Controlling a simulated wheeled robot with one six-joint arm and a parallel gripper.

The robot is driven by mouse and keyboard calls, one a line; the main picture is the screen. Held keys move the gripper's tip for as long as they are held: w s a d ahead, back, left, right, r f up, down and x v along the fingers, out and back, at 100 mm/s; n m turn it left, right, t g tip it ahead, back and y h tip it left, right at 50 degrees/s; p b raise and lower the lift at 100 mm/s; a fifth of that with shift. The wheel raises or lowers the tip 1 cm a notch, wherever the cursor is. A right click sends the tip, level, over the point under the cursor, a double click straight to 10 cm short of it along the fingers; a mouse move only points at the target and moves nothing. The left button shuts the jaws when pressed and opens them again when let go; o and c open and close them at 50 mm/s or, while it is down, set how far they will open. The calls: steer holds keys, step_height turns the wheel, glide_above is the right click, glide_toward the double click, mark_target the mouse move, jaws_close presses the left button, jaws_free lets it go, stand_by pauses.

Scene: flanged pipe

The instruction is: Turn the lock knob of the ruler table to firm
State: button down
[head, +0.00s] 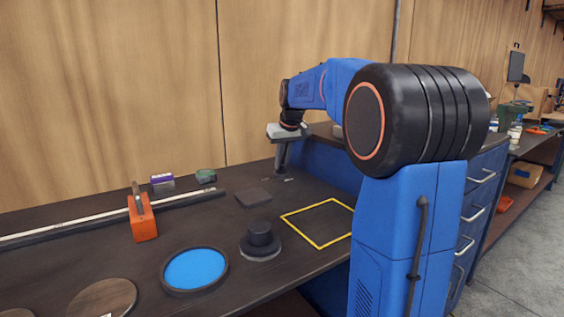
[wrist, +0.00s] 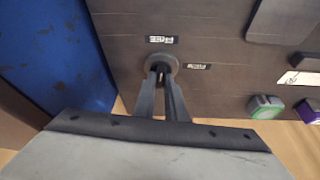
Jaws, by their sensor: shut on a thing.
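The lock knob (wrist: 161,58) is a small grey round piece on the dark bench top in the wrist view. One small printed label (wrist: 160,39) lies on its far side and another (wrist: 197,66) to its right; I cannot read either. My gripper (wrist: 162,77) points down with its two fingers close together, shut on the knob. In the head view my gripper (head: 281,168) reaches down to the bench near the wall, and its fingers hide the knob there. The knob's turn angle cannot be told. The ruler (head: 70,228) lies along the back of the bench.
An orange block (head: 142,219) stands at the ruler. A purple box (head: 162,182) and a green item (head: 206,176) are behind it. A dark plate (head: 253,197), a flanged black part (head: 260,242), a blue disc (head: 195,269) and a yellow-outlined square (head: 322,223) occupy the bench.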

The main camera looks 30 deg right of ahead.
steer(key=m+h, duration=0.1)
steer(key=m, duration=0.2)
steer(key=shift+a, duration=0.2)
steer(key=m+h, duration=0.1)
steer(key=m, duration=0.1)
steer(key=m+g+h, duration=0.1)
steer(key=m, duration=0.2)
steer(key=shift+w+a, duration=0.1)
steer(key=shift+w, duration=0.05)
steer(key=m, duration=0.2)
steer(key=m+g, duration=0.1)
steer(key=m, duration=0.1)
steer(key=shift+w+g+h, duration=0.15)
steer(key=shift+g+h, duration=0.15)
steer(key=shift+h, duration=0.1)
steer(key=shift+w+m+g, duration=0.1)
steer(key=shift+m+g, duration=0.7)
steer(key=shift+m, duration=1.3)
steer(key=c, duration=1.8)
jaws_free()
steer(key=shift+a, duration=0.1)
